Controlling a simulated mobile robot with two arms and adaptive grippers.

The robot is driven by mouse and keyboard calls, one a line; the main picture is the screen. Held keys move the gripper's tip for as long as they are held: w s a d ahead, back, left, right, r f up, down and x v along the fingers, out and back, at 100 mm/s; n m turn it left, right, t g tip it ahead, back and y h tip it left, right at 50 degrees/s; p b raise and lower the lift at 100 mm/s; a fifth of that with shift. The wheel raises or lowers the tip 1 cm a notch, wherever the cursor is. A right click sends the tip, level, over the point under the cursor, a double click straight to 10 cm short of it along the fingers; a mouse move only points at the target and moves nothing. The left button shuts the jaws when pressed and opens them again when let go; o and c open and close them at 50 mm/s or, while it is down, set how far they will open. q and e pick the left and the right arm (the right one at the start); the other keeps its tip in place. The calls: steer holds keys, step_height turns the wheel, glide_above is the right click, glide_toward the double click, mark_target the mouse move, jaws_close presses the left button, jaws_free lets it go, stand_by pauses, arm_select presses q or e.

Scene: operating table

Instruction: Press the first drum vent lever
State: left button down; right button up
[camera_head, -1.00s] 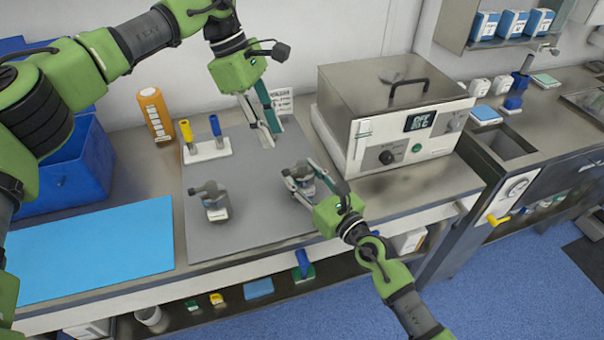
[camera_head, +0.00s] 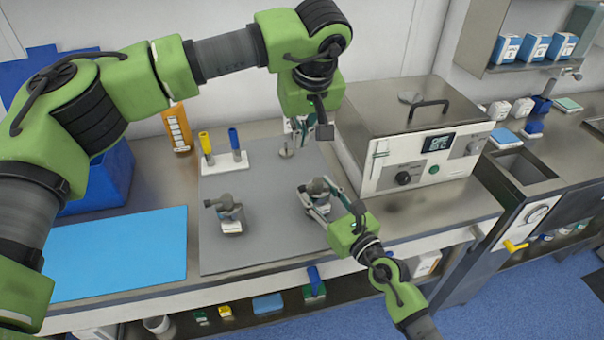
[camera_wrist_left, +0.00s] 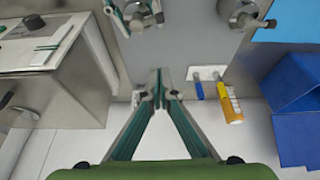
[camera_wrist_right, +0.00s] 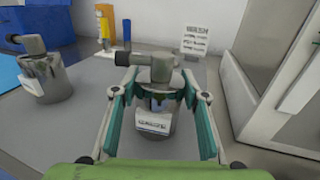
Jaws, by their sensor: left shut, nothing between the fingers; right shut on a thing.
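Two small metal drums with side levers stand on the grey mat (camera_head: 262,250). The left drum (camera_head: 229,216) stands alone; it also shows in the right wrist view (camera_wrist_right: 45,80). The right drum (camera_wrist_right: 157,108) is upright between the fingers of my right gripper (camera_head: 316,200), which is shut around its body. Its lid carries a dark-tipped lever (camera_wrist_right: 124,58) pointing left in the right wrist view. My left gripper (camera_wrist_left: 158,90) is shut and empty, fingertips together, over the back of the mat behind the right drum. Its fingers are partly hidden in the head view.
A white holder (camera_head: 225,161) with yellow and blue handles stands at the mat's back left. An orange bottle (camera_head: 178,130) and a blue bin (camera_head: 105,175) are farther left. A metal device (camera_head: 415,150) stands close on the right. The front of the mat is clear.

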mark_target(310, 187)
arm_select(q)
step_height(310, 187, down, 10)
steer(key=shift+s, duration=0.25)
stand_by(0.7)
